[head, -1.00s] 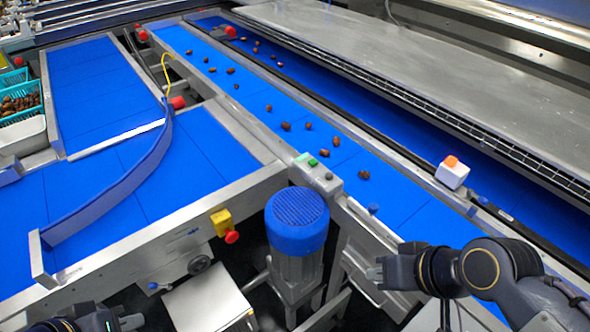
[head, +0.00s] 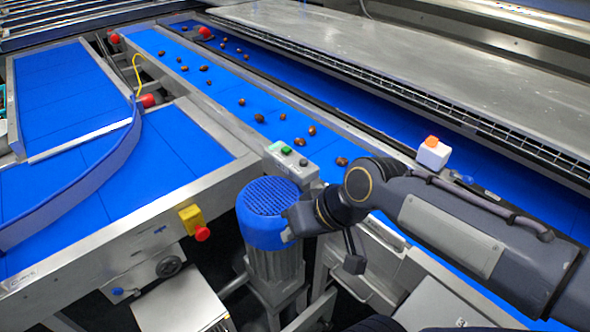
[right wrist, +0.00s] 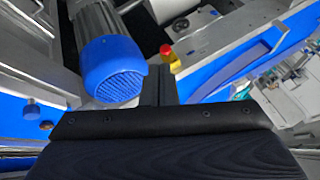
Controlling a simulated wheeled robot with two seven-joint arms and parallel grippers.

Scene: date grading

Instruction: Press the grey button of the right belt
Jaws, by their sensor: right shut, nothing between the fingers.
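The button box (head: 290,163) is a light grey box on the rail of the right belt (head: 225,88). On its top are a green button (head: 287,150) and a dark grey button (head: 304,162) at the near right end. My right gripper (head: 287,232) is shut and empty. In the head view it overlaps the side of the blue motor cap (head: 262,200), below the button box and apart from it. In the right wrist view the shut fingers (right wrist: 162,70) point past the blue cap (right wrist: 113,72); I cannot make out the button there. My left gripper is not in view.
Several brown dates lie on the right belt, one (head: 342,161) close to my right arm. A white box with an orange button (head: 432,150) stands on the far rail. A yellow box with a red button (head: 195,222) is on the left belt's frame.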

